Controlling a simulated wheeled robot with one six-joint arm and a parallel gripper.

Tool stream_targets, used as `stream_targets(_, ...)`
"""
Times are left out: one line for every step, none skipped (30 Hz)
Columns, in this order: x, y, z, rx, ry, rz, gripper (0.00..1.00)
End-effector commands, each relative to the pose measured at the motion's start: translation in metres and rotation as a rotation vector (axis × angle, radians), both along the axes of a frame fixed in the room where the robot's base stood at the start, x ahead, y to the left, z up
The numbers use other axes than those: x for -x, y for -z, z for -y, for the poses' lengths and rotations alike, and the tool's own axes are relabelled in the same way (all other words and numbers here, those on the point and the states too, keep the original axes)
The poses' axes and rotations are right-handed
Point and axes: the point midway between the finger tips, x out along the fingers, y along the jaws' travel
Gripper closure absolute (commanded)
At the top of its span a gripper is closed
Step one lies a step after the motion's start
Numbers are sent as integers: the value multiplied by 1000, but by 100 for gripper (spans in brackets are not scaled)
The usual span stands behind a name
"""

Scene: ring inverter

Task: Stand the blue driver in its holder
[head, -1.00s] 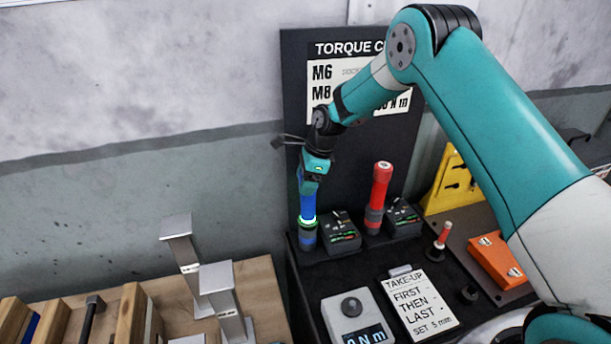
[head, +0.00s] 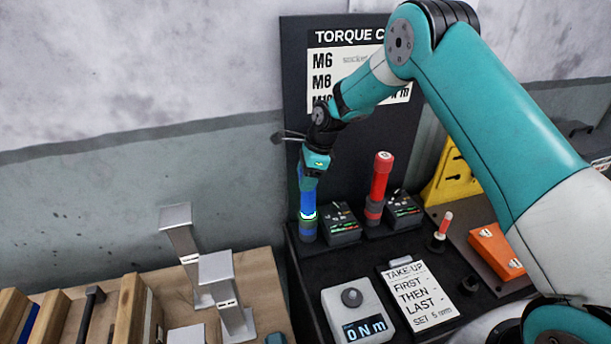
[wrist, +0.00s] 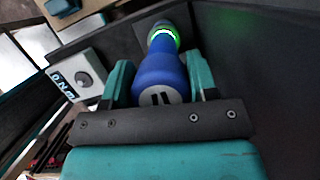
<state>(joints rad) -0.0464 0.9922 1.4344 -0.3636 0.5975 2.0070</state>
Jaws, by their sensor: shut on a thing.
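The blue driver (head: 308,203) stands upright at the left of the black bench, with a glowing green ring near its lower end.
A red driver (head: 380,180) stands to the right in its own holder. Small black boxes (head: 342,224) sit beside the drivers. A torque meter (head: 356,310) and a sign card (head: 418,292) lie in front. A dark board (head: 345,140) rises behind. Metal posts (head: 222,285) stand on the wooden bench at left.

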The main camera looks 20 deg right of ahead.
Motion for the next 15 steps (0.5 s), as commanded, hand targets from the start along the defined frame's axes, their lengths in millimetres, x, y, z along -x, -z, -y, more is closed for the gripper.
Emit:
stream_targets(-1,-1,0,0,0,3,82)
stream_targets(-1,0,0,0,0,3,82)
stream_targets(-1,0,0,0,0,3,82)
stream_targets(-1,0,0,0,0,3,82)
stream_targets(-1,0,0,0,0,3,45)
stream_targets(-1,0,0,0,0,3,35)
stream_targets(-1,0,0,0,0,3,29)
stream_targets(-1,0,0,0,0,3,22)
stream_targets(-1,1,0,-1,0,2,17)
stream_targets(-1,1,0,-1,0,2,17)
stream_targets(-1,1,0,-1,0,2,17)
stream_targets(-1,1,0,-1,0,2,17)
stream_targets(0,1,0,-1,-1,1,17)
stream_targets(0,1,0,0,-1,1,17)
stream_targets(1,3,0,1,0,-2,17)
